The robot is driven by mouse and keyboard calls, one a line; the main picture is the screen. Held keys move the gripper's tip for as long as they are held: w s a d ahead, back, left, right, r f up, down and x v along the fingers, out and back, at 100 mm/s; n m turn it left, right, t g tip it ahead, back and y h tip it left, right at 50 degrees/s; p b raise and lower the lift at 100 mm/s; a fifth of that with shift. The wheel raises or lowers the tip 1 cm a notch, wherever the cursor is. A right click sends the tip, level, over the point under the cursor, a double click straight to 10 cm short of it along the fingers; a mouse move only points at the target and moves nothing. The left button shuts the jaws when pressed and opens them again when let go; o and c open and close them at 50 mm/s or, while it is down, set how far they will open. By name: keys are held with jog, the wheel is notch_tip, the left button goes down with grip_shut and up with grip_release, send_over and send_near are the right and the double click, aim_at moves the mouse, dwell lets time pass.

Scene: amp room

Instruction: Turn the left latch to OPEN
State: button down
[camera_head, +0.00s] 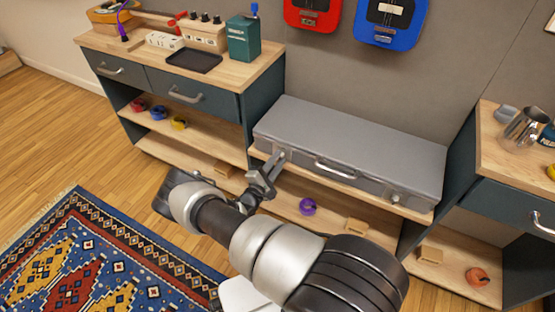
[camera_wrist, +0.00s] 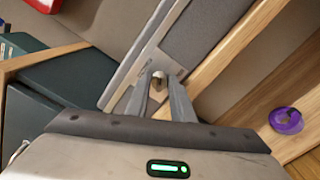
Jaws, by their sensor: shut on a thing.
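A closed grey case (camera_head: 350,145) lies on the bench between two cabinets, with a handle (camera_head: 335,169) at the middle of its front. My gripper (camera_head: 277,160) is at the left end of the case's front. In the wrist view, my gripper's fingers (camera_wrist: 162,88) are shut on the small metal left latch (camera_wrist: 158,76), on the edge of the case (camera_wrist: 125,85). The fingers hide most of the latch, so I cannot tell how far it is turned. The right latch (camera_head: 395,197) shows at the right of the case's front.
A left cabinet (camera_head: 185,110) carries a black tray (camera_head: 194,60) and a green box (camera_head: 243,40). A right cabinet (camera_head: 510,165) holds a metal mug (camera_head: 527,124). A purple roll (camera_head: 308,206) lies on the shelf below the case and also shows in the wrist view (camera_wrist: 286,120).

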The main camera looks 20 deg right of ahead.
jog(key=m+p, duration=0.1)
jog(key=m, duration=0.4)
jog(key=shift+f+p, duration=0.1)
jog(key=shift+p, duration=0.25)
jog(key=shift+m, duration=0.4)
jog(key=c, duration=1.6)
grip_release()
jog(key=shift+o, duration=0.2)
jog(key=shift+a, duration=0.1)
jog(key=p+v, duration=0.2)
jog(key=v, duration=1.5)
jog(key=shift+s, duration=0.2)
jog(key=shift+a, duration=0.1)
